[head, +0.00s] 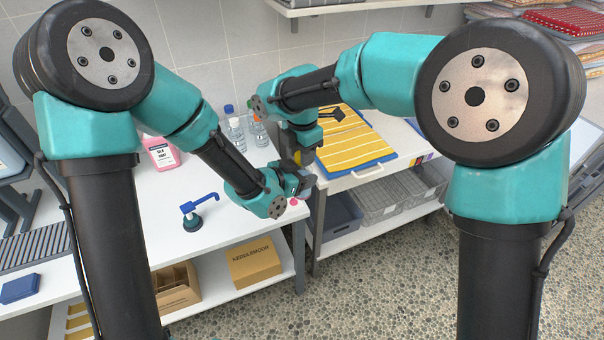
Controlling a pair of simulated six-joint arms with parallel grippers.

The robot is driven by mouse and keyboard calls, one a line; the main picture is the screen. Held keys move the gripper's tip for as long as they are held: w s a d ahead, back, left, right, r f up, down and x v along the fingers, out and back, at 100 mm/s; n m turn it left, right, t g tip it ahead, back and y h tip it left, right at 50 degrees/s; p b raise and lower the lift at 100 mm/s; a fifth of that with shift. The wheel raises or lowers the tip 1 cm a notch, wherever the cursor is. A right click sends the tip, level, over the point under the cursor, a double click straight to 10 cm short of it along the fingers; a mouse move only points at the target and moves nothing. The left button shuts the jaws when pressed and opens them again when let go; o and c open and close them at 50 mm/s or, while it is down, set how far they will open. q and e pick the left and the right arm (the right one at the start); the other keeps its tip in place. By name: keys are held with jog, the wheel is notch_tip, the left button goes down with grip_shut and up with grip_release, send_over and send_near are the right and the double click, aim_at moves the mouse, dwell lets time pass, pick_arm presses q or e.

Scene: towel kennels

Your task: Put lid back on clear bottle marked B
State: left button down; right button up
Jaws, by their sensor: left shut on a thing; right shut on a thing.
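Two clear bottles stand close together at the back of the white table: one with a blue cap (235,133) and one with orange near its top (260,133). I cannot read a letter B on either. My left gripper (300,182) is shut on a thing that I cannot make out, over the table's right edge. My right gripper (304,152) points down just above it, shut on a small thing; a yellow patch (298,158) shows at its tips. A small pink spot (293,202) shows below the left gripper. The grippers hide most of what they hold.
A pink jug (160,152) stands at the table's back left. A striped yellow towel (352,135) lies on the right-hand table. Boxes (254,262) sit on the lower shelf. The table's middle is mostly clear.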

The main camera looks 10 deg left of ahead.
jog(key=shift+m, duration=0.8)
jog(key=o, duration=1)
jog(key=shift+r, duration=2.25)
jog(key=shift+c, duration=0.3)
